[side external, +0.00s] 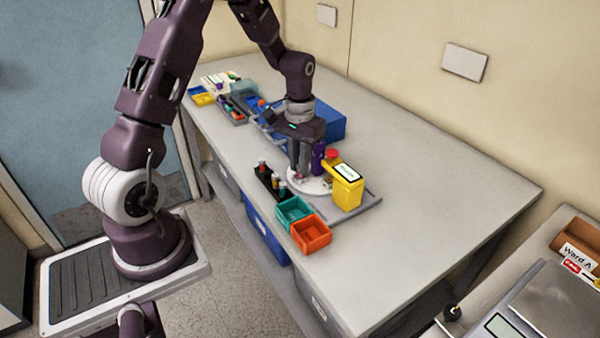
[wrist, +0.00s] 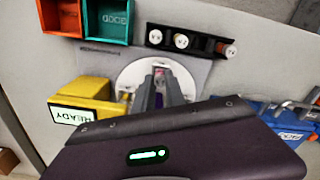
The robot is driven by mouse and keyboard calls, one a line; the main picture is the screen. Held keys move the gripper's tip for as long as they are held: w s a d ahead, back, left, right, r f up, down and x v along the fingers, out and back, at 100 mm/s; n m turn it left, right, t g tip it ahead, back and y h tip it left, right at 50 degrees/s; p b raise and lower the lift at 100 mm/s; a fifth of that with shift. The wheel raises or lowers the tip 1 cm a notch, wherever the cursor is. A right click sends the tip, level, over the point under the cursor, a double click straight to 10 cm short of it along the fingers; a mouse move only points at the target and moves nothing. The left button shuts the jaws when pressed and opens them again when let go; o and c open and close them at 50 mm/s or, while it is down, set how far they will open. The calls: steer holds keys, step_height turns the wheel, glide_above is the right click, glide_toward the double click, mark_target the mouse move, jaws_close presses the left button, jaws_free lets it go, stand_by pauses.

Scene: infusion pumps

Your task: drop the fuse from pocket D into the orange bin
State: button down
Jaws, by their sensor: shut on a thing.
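My gripper (side external: 300,178) points down over a white round disc (side external: 322,187) on a grey base plate. In the wrist view my gripper (wrist: 160,78) has its fingers close together over the middle of the white disc (wrist: 130,75). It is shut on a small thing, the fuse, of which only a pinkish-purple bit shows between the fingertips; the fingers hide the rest. I cannot tell whether it is clear of its pocket, and no letter D is readable. The orange bin (side external: 311,234) stands open at the table's front edge; it also shows in the wrist view (wrist: 62,15).
A teal bin (side external: 293,209) adjoins the orange bin. A black rack (side external: 266,178) of capped vials lies beside the disc. A yellow box (side external: 347,187) with a "READY" screen stands right of it. A blue container (side external: 330,122) is behind. The table's right side is clear.

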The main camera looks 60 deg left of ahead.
steer(key=shift+r, duration=3.5)
steer(key=shift+d, duration=0.1)
steer(key=s+d, duration=0.3)
steer(key=d, duration=0.5)
steer(key=s+d, duration=0.4)
steer(key=d, duration=0.5)
step_height(320, 180, down, 6)
steer(key=shift+d+r, duration=0.1)
steer(key=shift+f, duration=0.5)
steer(key=c, duration=1.3)
jaws_free()
